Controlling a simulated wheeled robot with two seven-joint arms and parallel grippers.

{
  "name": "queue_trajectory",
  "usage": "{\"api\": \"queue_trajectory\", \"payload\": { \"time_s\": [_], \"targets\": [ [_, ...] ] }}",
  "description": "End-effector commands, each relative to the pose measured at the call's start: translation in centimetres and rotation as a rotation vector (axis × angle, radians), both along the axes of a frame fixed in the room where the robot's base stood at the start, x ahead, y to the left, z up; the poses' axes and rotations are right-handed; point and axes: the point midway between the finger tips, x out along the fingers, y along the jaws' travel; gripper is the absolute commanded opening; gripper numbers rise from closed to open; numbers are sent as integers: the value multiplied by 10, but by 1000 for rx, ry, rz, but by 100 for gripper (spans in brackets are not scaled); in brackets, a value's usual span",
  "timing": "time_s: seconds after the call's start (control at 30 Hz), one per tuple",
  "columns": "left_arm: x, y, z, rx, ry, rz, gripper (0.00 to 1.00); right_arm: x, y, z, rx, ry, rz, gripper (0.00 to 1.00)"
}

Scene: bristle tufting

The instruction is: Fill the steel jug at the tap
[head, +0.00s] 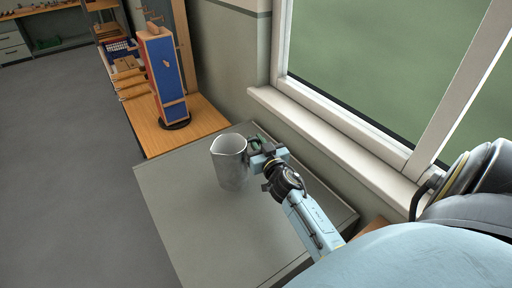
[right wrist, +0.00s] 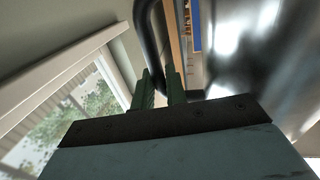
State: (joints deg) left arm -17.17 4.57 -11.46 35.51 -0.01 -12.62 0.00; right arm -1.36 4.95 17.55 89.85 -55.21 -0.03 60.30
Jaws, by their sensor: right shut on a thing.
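The steel jug (head: 230,163) stands upright, or is held just above the grey counter (head: 185,235); I cannot tell which. Its spout points to the left in the head view. My right gripper (head: 259,147) is at the jug's right side, shut on its handle. In the right wrist view the dark handle (right wrist: 145,30) passes between the two green fingers (right wrist: 161,88), and the shiny jug wall (right wrist: 250,50) fills the right side. The jug's inside is mostly hidden. No tap shows. My left gripper is not in view.
A wooden bench (head: 203,118) with a blue and orange upright device (head: 163,72) stands beyond the counter. The window sill (head: 330,135) and wall run along the right. The counter's left part is bare. Grey floor (head: 60,150) lies open at left.

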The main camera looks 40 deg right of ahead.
Motion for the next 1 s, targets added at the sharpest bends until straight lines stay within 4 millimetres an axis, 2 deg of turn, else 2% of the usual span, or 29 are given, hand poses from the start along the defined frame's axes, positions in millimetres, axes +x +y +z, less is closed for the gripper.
{"api": "queue_trajectory", "payload": {
  "time_s": [0.03, 0.2, 0.37, 0.7, 0.77, 0.87, 1.0],
  "targets": [
    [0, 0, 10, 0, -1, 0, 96, 0, -1, 18, -4, -4, 3, 0],
    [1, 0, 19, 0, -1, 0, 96, 0, -1, 39, -2, -4, 1, 0],
    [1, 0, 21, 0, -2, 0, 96, 0, 0, 46, 1, -3, 0, 0],
    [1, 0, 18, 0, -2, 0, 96, 0, 4, 44, 1, -3, 5, 0],
    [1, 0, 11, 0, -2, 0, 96, 0, 13, 42, -1, -4, 19, 0],
    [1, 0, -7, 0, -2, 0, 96, -3, 42, 37, -1, -5, 58, 0],
    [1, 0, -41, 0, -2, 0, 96, -18, 103, 26, 3, -5, 138, 0]
  ]
}}
